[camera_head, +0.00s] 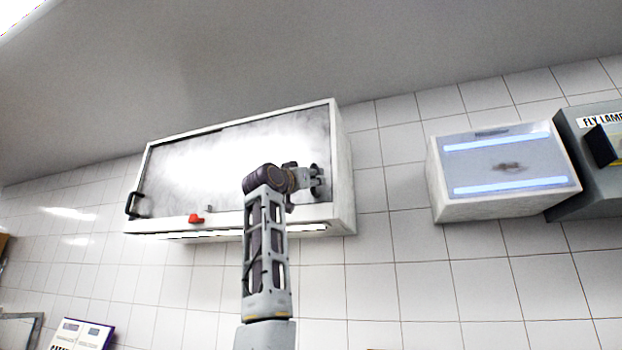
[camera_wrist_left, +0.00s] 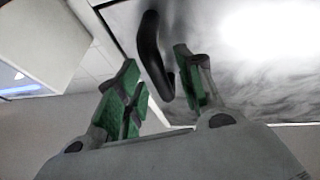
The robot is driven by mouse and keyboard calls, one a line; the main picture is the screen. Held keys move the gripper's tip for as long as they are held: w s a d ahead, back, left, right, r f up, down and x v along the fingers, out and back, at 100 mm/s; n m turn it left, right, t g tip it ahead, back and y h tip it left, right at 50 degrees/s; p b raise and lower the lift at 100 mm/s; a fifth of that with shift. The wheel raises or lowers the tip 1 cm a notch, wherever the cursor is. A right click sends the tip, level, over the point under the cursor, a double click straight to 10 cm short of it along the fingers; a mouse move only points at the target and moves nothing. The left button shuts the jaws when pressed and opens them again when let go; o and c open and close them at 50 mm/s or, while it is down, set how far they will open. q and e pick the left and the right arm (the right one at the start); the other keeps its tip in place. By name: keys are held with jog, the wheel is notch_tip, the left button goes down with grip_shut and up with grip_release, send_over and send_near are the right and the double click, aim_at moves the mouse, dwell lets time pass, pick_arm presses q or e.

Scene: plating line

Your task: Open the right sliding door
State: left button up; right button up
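A white wall cabinet (camera_head: 342,190) has two pale, glossy sliding doors. The right sliding door (camera_head: 290,145) spans the right part of its front, and no open gap shows. Its black handle (camera_wrist_left: 152,55) shows in the left wrist view; in the head view my gripper mostly hides it. My left gripper (camera_head: 318,181) is at the right end of the door. In the left wrist view its green-padded fingers (camera_wrist_left: 155,88) are apart, with the handle's lower part between them. I cannot tell whether either finger touches it. My right gripper is not in view.
A black handle (camera_head: 133,205) is at the left door's outer end. A red piece (camera_head: 196,218) sits on the cabinet's lower edge. A white box with blue light strips (camera_head: 505,165) and a grey fly lamp unit (camera_head: 585,165) hang to the right. Tiled wall lies below.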

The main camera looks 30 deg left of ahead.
pick_arm(q)
grip_shut()
jog(key=shift+s+a, duration=0.1)
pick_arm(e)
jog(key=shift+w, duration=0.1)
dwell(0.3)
